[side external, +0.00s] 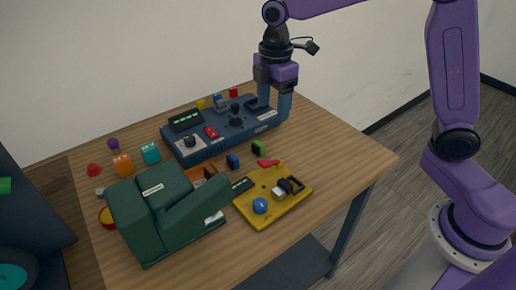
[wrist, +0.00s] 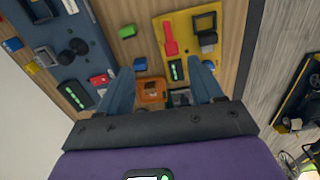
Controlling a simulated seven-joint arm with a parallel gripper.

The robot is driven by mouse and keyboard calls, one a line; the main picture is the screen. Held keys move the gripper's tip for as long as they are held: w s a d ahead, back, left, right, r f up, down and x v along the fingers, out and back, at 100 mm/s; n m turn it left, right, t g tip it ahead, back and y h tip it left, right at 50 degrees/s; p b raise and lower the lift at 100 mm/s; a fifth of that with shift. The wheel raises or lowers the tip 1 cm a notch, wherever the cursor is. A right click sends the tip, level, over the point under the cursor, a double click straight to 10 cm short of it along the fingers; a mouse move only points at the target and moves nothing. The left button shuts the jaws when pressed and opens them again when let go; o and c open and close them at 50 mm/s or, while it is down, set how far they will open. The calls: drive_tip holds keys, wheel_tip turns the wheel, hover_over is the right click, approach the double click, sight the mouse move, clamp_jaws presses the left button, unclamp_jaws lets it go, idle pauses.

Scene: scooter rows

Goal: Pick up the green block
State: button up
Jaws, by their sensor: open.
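The green block (side external: 258,148) is small and lies on the wooden table, between the dark blue control panel and the yellow panel. In the wrist view the green block (wrist: 127,31) is near the top, beyond the fingertips and left of the yellow panel. My gripper (side external: 274,108) is open and empty, pointing down over the right end of the blue panel, apart from the block. In the wrist view my gripper (wrist: 160,75) shows two spread blue fingers with nothing between their tips.
The blue panel (side external: 215,150) carries knobs and a joystick. The yellow panel (side external: 290,206) holds a blue ball and a red lever. A small blue block (side external: 233,160) sits left of the green block. A bulky dark green device (side external: 150,225) stands front left. The table's right side is clear.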

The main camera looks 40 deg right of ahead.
drive_tip(key=w+d+n, duration=0.1)
drive_tip(key=w, duration=0.5)
hover_over(259, 143)
wheel_tip(259, 143, down, 13)
drive_tip(key=shift+w+d, duration=0.1)
drive_tip(key=shift+d, duration=0.05)
drive_tip(key=shift+a+f, duration=0.2)
drive_tip(key=shift+f, duration=2.55)
drive_tip(key=c, duration=1.1)
